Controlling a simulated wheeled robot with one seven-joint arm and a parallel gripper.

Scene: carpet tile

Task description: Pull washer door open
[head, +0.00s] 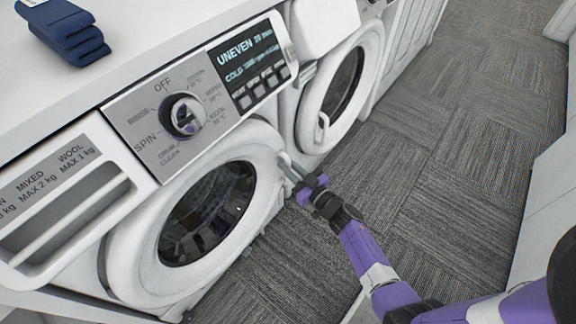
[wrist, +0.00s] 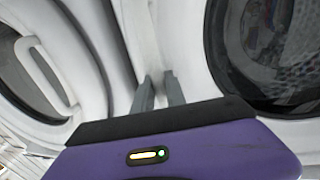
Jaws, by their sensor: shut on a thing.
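The near washer (head: 150,95) has a round front door (head: 133,250) with a wide white rim and a dark glass window (head: 208,213). The door also shows at the right of the wrist view (wrist: 190,45). My gripper (head: 286,163) is at the right edge of this door, with its purple body out to the right over the carpet. In the wrist view its two grey fingers (wrist: 159,80) are close together at the white rim and shut on the door's edge. The exact grip is hard to see, and I cannot tell whether the door is ajar.
A second front-loading machine (head: 358,45) stands close by on the right, its door handle (head: 322,133) facing out near my gripper. Folded blue cloths (head: 65,30) lie on the worktop. Grey carpet (head: 430,150) is clear in front, with a white cabinet (head: 548,200) opposite.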

